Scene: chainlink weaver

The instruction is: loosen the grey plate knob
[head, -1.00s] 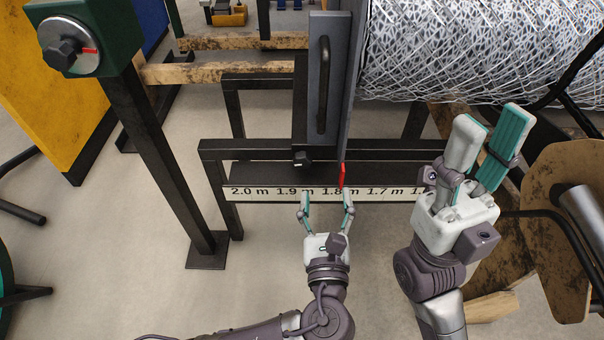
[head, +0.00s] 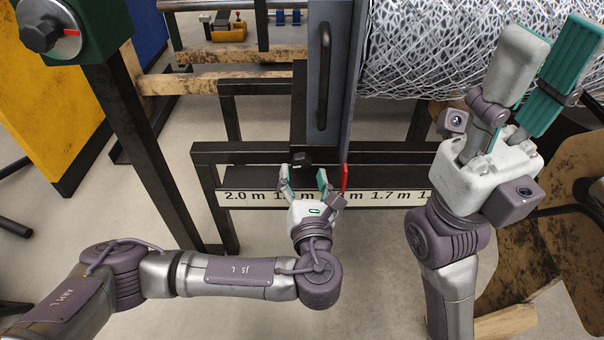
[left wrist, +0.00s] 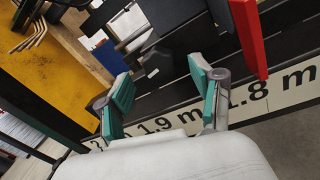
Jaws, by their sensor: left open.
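The grey plate (head: 334,110) stands upright with a long black handle. A small black knob (head: 302,160) sits at its foot, just above the ruler strip. My left gripper (head: 303,176) is open just in front of the knob, with its fingertips spread to either side below it. I cannot tell whether they touch it. In the left wrist view the dark knob (left wrist: 152,72) shows between the open fingers (left wrist: 160,84). My right gripper (head: 548,62) is open and empty, raised at the right.
A red pointer (head: 345,178) hangs beside the left gripper over the ruler strip (head: 385,196). A wire mesh roll (head: 470,50) lies at the upper right. A green post with a black dial knob (head: 42,30) stands at the upper left. Floor is clear in front.

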